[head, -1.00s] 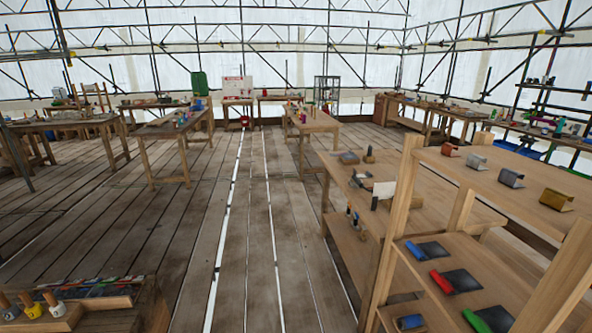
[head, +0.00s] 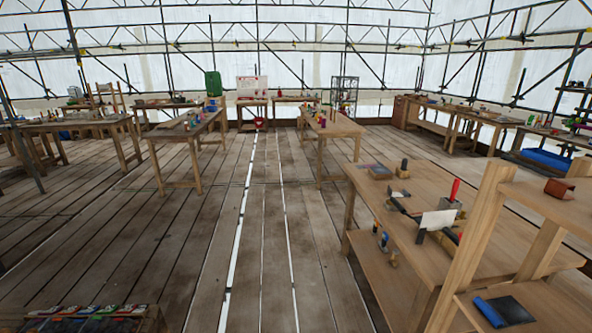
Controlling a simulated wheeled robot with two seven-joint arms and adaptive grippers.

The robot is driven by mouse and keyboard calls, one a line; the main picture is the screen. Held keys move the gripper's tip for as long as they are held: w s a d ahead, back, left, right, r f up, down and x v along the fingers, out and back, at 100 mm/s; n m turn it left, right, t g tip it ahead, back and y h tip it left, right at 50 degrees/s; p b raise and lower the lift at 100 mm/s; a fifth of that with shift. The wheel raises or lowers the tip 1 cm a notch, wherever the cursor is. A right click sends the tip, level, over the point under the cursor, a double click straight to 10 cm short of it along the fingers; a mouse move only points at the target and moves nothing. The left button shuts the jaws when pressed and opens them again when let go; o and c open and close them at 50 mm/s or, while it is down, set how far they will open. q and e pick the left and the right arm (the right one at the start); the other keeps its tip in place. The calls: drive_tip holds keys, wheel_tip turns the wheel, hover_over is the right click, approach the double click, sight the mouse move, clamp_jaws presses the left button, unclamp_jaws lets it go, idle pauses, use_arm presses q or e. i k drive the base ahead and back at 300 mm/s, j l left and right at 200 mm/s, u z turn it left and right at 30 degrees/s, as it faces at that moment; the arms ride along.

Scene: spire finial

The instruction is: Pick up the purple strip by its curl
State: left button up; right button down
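I cannot make out a purple strip in the head view. A dark flat strip with a blue curl (head: 490,313) lies on the lower shelf of the wooden rack at the right edge. Neither of my grippers shows in this view.
A wooden bench (head: 410,189) with tools and a white card (head: 437,220) stands right of centre. The rack's post (head: 474,240) is close on the right. Far tables (head: 335,128) hold small items. A tray of coloured items (head: 85,318) is at lower left. The plank floor (head: 262,240) between is clear.

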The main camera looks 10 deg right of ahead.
sight(379, 164)
drive_tip(key=i, duration=2.35)
drive_tip(key=i+z, duration=0.15)
drive_tip(key=i, duration=0.6)
drive_tip(key=i+j+z, duration=0.2)
drive_tip(key=i, duration=0.6)
drive_tip(key=i+z, duration=0.4)
drive_tip(key=i+j+z, duration=0.15)
drive_tip(key=z, duration=0.25)
drive_tip(key=i+z, duration=0.2)
drive_tip(key=z, duration=0.25)
drive_tip(key=i+j+z, duration=0.15)
drive_tip(key=z, duration=0.25)
drive_tip(key=i+j+z, duration=0.15)
drive_tip(key=z, duration=0.3)
drive_tip(key=i+j+z, duration=0.1)
drive_tip(key=j+z, duration=0.15)
drive_tip(key=z, duration=0.15)
